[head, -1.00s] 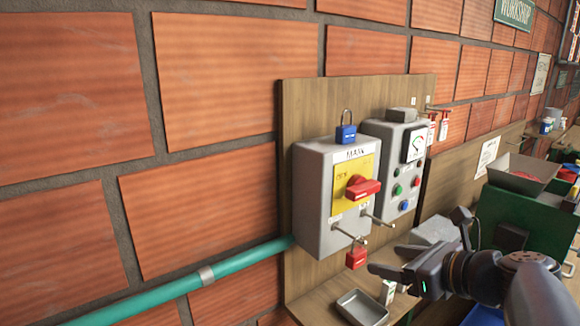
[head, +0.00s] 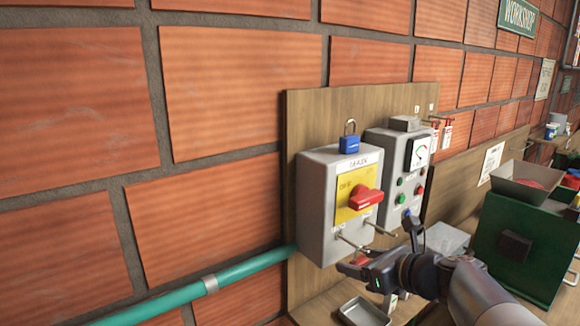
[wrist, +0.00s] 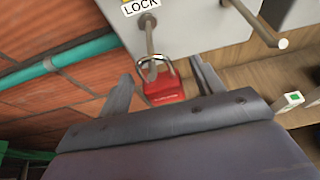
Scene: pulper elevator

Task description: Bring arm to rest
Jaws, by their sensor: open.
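My gripper (head: 375,242) is open in front of the grey switch box (head: 316,205), its fingers pointing toward the box. In the wrist view my open gripper (wrist: 162,70) has one finger on each side of a red padlock (wrist: 163,91). The padlock hangs by its shackle at the metal rod under the LOCK label. I cannot tell whether a finger touches it. In the head view the red padlock (head: 361,261) is partly hidden by my gripper. The red rotary handle (head: 366,199) sits on the yellow plate above.
A blue padlock (head: 349,143) stands on top of the box. A second rod (wrist: 262,28) sticks out at the right. A meter panel (head: 386,150) is beside the box. A metal tray (head: 362,312) lies below. A green machine (head: 520,245) stands at the right.

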